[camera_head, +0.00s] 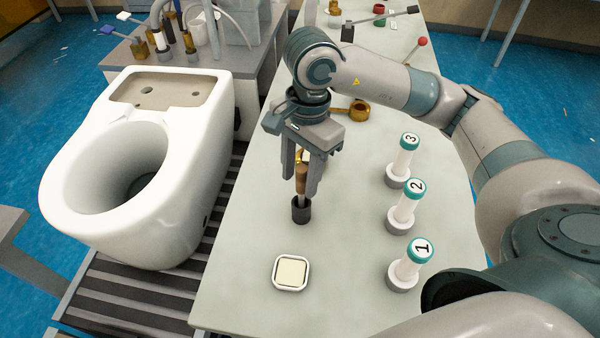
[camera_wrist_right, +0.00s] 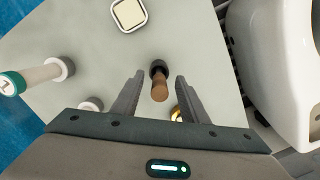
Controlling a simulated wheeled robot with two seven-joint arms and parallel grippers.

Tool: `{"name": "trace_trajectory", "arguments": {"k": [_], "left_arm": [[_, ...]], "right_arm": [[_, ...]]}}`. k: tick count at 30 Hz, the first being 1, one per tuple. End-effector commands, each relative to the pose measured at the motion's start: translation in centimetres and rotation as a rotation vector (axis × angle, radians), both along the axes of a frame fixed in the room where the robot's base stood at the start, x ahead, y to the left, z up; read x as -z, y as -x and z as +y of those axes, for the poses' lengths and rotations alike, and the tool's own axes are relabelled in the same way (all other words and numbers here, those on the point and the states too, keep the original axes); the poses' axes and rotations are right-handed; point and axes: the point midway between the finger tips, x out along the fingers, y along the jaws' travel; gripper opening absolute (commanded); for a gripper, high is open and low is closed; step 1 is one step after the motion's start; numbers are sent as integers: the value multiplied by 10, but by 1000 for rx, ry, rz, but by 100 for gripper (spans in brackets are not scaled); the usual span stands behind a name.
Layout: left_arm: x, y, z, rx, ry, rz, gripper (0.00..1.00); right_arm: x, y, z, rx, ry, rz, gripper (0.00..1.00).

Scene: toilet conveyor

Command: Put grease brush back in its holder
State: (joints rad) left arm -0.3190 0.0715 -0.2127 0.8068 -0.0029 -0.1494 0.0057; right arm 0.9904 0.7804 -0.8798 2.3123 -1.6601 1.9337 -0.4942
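My right gripper (camera_head: 299,184) points down over the brush, with a finger on either side of the handle. In the right wrist view the fingers are apart, with gaps on both sides of the brush handle (camera_wrist_right: 160,90); the holder (camera_wrist_right: 158,68) shows just beyond it. The brush's lower tip is hidden inside the holder. My left gripper is not in view.
Numbered white-and-teal bottles (camera_head: 404,207) stand in grey holders to the right. A square white dish (camera_head: 291,273) lies at the front of the table (camera_head: 345,270). A gold tape-like ring (camera_head: 358,110) lies behind the gripper. A white toilet (camera_head: 190,150) stands on the conveyor at left.

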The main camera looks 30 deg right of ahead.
Motion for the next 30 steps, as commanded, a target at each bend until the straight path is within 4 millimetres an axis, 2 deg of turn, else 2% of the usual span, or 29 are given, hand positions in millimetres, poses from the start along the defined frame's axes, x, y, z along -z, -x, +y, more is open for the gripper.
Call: {"name": "trace_trajectory", "arguments": {"k": [11,16,20,30], "left_arm": [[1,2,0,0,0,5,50],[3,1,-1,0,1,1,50],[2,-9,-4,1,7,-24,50],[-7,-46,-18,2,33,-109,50]], "right_arm": [[-2,0,0,0,0,0,40],[-12,-1,-1,-1,-1,-3,40],[-27,-2,-2,0,-1,-4,40],[-81,-4,-8,1,-1,-5,40]]}}
